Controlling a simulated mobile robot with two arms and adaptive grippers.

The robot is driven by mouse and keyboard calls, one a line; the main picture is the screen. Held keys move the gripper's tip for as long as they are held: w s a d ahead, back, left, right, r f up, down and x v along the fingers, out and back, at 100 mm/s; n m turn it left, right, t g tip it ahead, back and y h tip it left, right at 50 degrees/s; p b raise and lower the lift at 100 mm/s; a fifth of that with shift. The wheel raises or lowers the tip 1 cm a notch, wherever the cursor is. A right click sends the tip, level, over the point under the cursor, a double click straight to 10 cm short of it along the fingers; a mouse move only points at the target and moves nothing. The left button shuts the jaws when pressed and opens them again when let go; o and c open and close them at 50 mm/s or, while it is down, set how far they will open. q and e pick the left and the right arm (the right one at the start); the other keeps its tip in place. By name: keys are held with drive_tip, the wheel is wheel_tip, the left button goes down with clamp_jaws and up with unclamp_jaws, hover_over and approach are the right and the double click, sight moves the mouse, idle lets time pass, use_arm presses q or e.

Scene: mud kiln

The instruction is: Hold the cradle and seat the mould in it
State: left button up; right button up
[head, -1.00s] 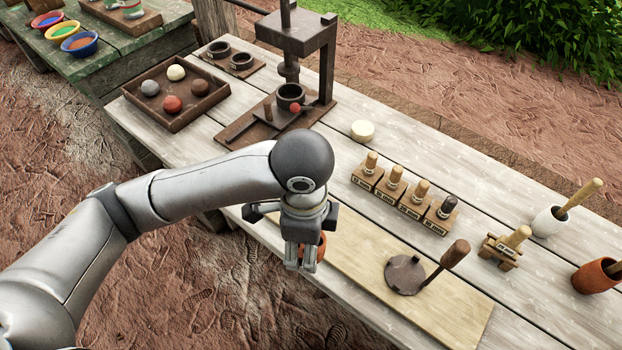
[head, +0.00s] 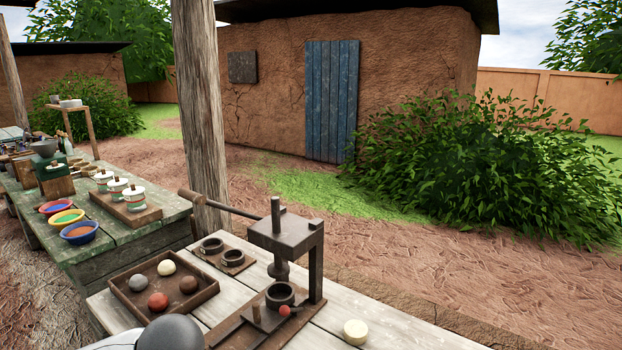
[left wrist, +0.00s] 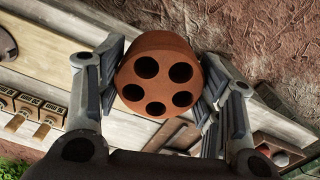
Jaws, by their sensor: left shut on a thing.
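My left gripper (left wrist: 162,82) is shut on a terracotta cylinder (left wrist: 158,57) in the left wrist view. Its face, pierced with several round holes, points at the camera, and a finger lies on each side. In the head view only a part of my left arm shows at the bottom; the gripper is below the frame. A dark press (head: 287,235) stands on the pale table, with a ring-shaped cup (head: 280,293) under its screw. Two more dark rings sit on a small board (head: 230,262). I cannot tell which thing is the cradle. My right gripper is not in view.
A tray (head: 205,297) with several coloured balls lies left of the press. A green table (head: 110,243) with bowls and jars stands at left, beside a wooden post (head: 202,120). Stamped blocks (left wrist: 45,112) show in the wrist view.

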use_arm(q)
drive_tip(key=a+n, duration=0.1)
drive_tip(key=n, duration=0.1)
drive_tip(key=a+r+n, duration=0.1)
drive_tip(key=a+n, duration=0.1)
drive_tip(key=shift+r, duration=0.15)
drive_tip(key=shift+w, duration=0.1)
